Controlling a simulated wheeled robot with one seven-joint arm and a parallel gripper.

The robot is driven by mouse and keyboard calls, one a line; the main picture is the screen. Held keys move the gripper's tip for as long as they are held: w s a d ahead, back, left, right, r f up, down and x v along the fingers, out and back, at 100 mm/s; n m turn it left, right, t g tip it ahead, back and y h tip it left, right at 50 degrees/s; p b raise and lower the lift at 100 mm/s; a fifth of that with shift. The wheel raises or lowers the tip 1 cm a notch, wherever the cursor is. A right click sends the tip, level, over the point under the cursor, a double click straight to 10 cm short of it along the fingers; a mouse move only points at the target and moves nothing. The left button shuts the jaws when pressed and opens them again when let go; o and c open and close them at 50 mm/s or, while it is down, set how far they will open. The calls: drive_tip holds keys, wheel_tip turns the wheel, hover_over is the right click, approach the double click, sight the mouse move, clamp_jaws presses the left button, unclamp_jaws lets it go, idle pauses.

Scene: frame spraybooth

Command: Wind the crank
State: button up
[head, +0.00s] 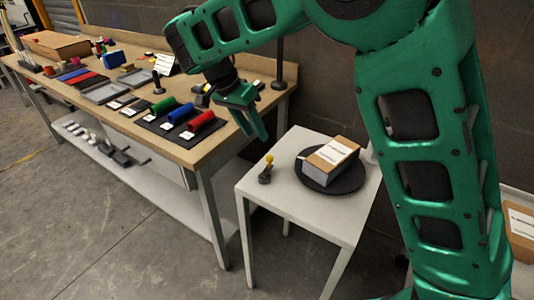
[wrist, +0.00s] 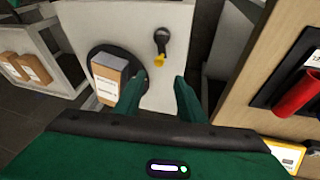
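The crank (head: 265,174) is a small dark grey arm with a yellow knob (head: 269,158), on the left part of the small white table's top. It also shows in the wrist view (wrist: 161,38), with its yellow knob (wrist: 159,61) toward my gripper. Beside it a black round turntable (head: 352,187) bears a brown and white box (head: 328,158). My gripper (head: 262,137) is green and hangs above and behind the crank, apart from it. In the wrist view my gripper (wrist: 157,90) has its two fingers spread with nothing between them.
A long wooden workbench (head: 170,142) stands to the left, with red, blue and green rollers near its edge. A black stand (head: 279,60) rises at the bench's corner. More boxes (wrist: 30,67) sit on another table. The white table (head: 310,215) is clear in front.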

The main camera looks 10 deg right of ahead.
sight(269, 156)
drive_tip(key=d+f+m, duration=0.1)
drive_tip(key=f+m, duration=0.1)
drive_tip(key=f, duration=0.1)
drive_tip(key=d+f+m, duration=0.1)
drive_tip(key=f+m, duration=0.1)
drive_tip(key=f, duration=0.1)
drive_tip(key=w+d+f+m, duration=0.1)
drive_tip(key=d+f+m, duration=0.1)
drive_tip(key=f, duration=0.1)
drive_tip(key=shift+f, duration=0.35)
drive_tip(key=shift+c, duration=0.2)
clamp_jaws()
